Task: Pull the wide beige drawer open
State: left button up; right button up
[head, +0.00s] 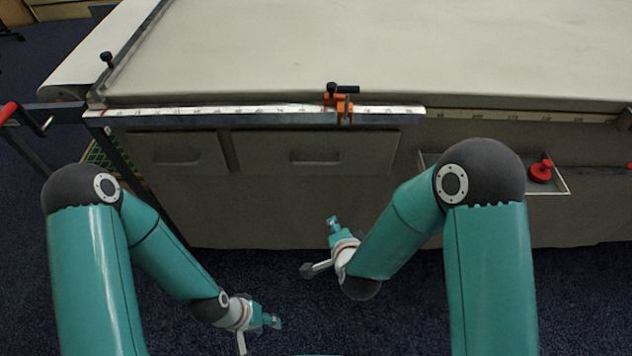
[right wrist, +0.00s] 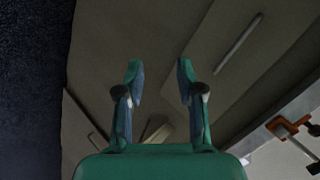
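The wide beige drawer (head: 265,148) is in the table's front, just under the ruler edge. It looks shut, its front flush, with a flat bar handle (head: 315,160) in the middle. In the right wrist view its front (right wrist: 215,80) and handle (right wrist: 238,42) show tilted at the upper right. My right gripper (head: 332,222) is below the drawer and apart from it. In the right wrist view its fingers (right wrist: 159,72) are spread with nothing between them. My left gripper (head: 274,321) is low over the floor, away from the drawer; its fingers are too small to judge.
A narrower drawer (head: 150,146) with its own handle is to the left. An orange clamp (head: 338,101) sits on the table edge above the wide drawer's right part. An open recess holds a red object (head: 540,171) at the right. Blue carpet (head: 280,275) lies clear in front.

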jog(key=w+a+r+m+t+h+b, duration=0.1)
jog(key=w+a+r+m+t+b, duration=0.2)
jog(key=a+r+m+t+b, duration=0.25)
send_near(315, 162)
jog(key=shift+m, duration=0.45)
jog(key=x, duration=1)
jog(key=shift+f+p, duration=0.35)
jog(key=shift+p, duration=0.05)
pick_arm(q)
notch_tip(315, 162, down, 7)
jog(key=shift+f, duration=0.1)
pick_arm(e)
grip_shut()
